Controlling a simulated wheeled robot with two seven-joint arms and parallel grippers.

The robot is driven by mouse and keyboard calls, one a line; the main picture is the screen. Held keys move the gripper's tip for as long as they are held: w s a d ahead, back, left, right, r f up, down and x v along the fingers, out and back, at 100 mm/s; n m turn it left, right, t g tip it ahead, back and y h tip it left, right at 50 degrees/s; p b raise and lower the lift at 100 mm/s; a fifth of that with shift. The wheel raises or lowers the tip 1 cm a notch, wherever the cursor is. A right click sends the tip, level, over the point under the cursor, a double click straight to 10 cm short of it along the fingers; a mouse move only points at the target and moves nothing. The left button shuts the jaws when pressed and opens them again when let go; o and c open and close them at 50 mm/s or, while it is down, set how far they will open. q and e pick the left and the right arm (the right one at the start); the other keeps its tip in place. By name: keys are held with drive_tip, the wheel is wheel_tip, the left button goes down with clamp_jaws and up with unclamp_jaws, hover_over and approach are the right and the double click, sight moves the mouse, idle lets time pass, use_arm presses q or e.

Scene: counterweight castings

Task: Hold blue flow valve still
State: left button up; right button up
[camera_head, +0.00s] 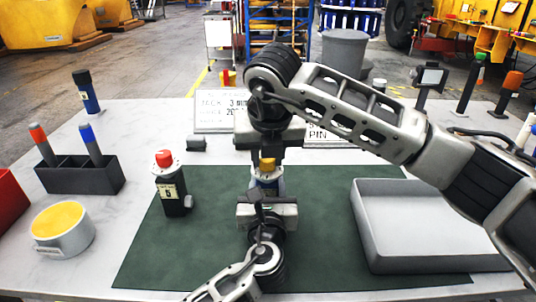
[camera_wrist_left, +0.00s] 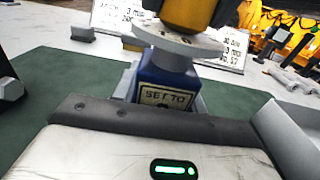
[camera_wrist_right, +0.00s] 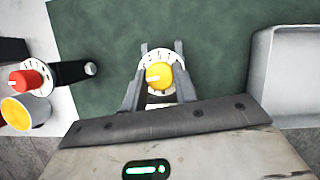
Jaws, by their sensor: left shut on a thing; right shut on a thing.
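The blue flow valve (camera_head: 268,182) stands on the green mat in the middle. It has a blue body, a white dial and a yellow knob (camera_wrist_right: 158,75). In the left wrist view its blue body (camera_wrist_left: 165,88) carries a label starting "SET TO". My left gripper (camera_head: 266,200) comes from the near side and is shut on the blue body, low down. My right gripper (camera_head: 267,155) comes from above and is shut on the yellow knob. The arms partly hide the valve in the head view.
A black valve with a red knob (camera_head: 172,190) stands left on the green mat (camera_head: 160,245). A grey tray (camera_head: 425,225) lies to the right. A dark holder with red and blue markers (camera_head: 85,178) and a yellow-topped round tin (camera_head: 62,230) stand at left. Signs (camera_head: 215,110) stand behind.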

drive_tip(key=shift+m, duration=0.6)
drive_tip(key=o, duration=1)
drive_tip(key=shift+r, duration=0.1)
drive_tip(key=v, duration=1.2)
drive_tip(key=shift+s+a, duration=0.1)
drive_tip(key=shift+a, duration=0.15)
use_arm(q)
drive_tip(key=o, duration=1.5)
drive_tip(key=shift+c, duration=0.2)
